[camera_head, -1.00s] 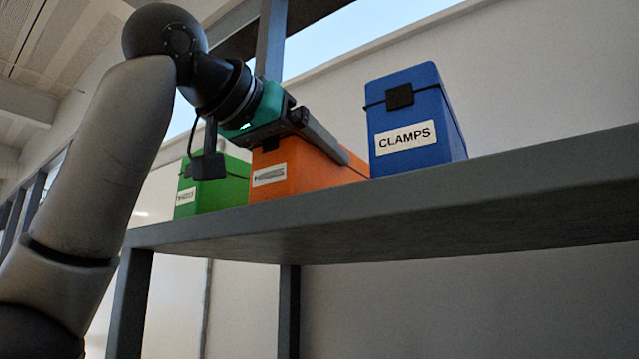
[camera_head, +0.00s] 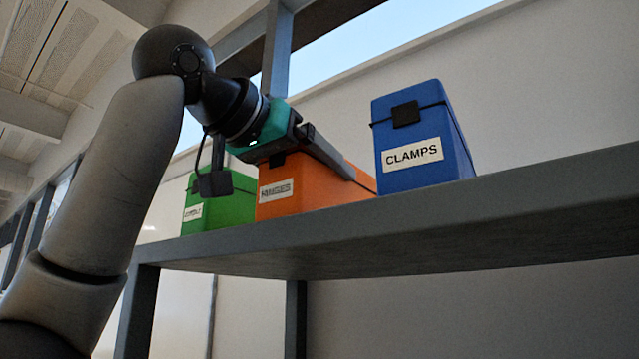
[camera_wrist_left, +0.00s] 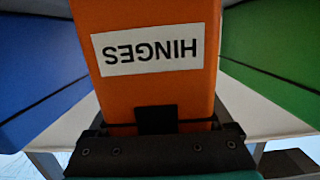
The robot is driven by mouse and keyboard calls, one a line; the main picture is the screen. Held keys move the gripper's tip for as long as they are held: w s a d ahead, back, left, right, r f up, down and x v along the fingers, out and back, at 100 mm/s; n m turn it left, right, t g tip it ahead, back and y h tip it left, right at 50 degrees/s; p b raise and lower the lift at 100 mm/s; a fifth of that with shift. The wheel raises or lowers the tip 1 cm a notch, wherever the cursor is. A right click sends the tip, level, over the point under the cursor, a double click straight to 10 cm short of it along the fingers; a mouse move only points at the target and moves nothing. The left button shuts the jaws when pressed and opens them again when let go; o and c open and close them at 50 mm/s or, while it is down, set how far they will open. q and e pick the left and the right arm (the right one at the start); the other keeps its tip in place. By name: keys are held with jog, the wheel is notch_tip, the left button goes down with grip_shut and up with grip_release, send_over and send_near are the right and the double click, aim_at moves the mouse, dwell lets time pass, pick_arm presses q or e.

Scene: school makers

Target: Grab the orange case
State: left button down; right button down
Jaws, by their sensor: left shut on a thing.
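The orange case (camera_head: 309,192) stands upright on the grey shelf, between a green case and a blue case. In the left wrist view the orange case (camera_wrist_left: 142,90) fills the middle, and its white label reads HINGES, upside down. My left gripper (camera_head: 325,155) reaches over the top of the orange case from the left and is shut on it. The right gripper is not in view.
The blue case (camera_head: 425,175) labelled CLAMPS stands close on the right. The green case (camera_head: 232,205) stands close on the left, partly behind my arm. The grey shelf (camera_head: 400,220) has free room right of the blue case. An upright post (camera_head: 277,50) rises behind my gripper.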

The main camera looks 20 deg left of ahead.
pick_arm(q)
jog(key=shift+r, duration=0.2)
jog(key=shift+r, duration=4.7)
jog(key=shift+s+d+r, duration=0.1)
